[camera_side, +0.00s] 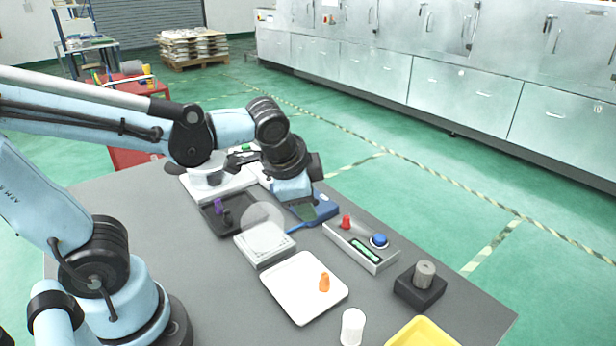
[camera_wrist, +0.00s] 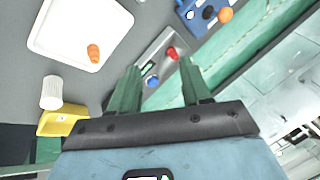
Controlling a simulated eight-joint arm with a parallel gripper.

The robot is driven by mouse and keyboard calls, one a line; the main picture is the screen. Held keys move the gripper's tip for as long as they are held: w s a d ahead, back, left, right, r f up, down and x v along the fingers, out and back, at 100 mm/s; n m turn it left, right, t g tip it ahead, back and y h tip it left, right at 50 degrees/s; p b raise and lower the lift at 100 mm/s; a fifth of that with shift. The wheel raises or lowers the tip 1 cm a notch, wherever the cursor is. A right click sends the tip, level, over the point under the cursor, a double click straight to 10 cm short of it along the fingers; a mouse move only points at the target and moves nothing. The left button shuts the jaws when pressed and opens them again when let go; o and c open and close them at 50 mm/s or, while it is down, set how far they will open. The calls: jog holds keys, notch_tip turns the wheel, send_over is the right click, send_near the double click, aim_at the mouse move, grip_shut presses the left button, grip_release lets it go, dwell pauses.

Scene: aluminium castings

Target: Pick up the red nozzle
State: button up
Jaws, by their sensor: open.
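The red nozzle (camera_side: 346,222) stands on the grey box with a green display (camera_side: 360,248), near its far left end, beside a blue button (camera_side: 379,240). The red nozzle (camera_wrist: 172,53) also shows in the wrist view, between and slightly beyond the fingertips, with the blue button (camera_wrist: 153,81) below it. My gripper (camera_side: 306,210) is in the air, left of the nozzle in the side view. Its two green fingers (camera_wrist: 160,65) are apart in the wrist view, with nothing held between them. The fingers cover part of the box there.
A white tray (camera_side: 283,282) holds an orange nozzle (camera_side: 324,282). A white scale (camera_side: 265,243), a dark tray with purple and black pieces (camera_side: 207,222) and a blue device (camera_side: 322,208) lie nearby. A dark block (camera_side: 419,291), a white cylinder (camera_side: 352,328) and a yellow tray (camera_side: 425,334) stand nearer the front.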

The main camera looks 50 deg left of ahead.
jog(key=w+d+f+m+g+y, duration=0.1)
jog(key=w+d+f+m+y, duration=0.2)
jog(key=w+m, duration=0.45)
jog(key=m+y, duration=0.6)
jog(key=m, duration=0.2)
send_near(347, 218)
jog(key=x, duration=0.3)
jog(key=shift+w+d+f, duration=0.1)
jog(key=shift+f, duration=0.2)
jog(key=shift+m+t, duration=0.25)
jog(key=shift+t, duration=0.05)
jog(key=shift+x, duration=2.8)
jog(key=shift+s+r, duration=0.2)
grip_shut()
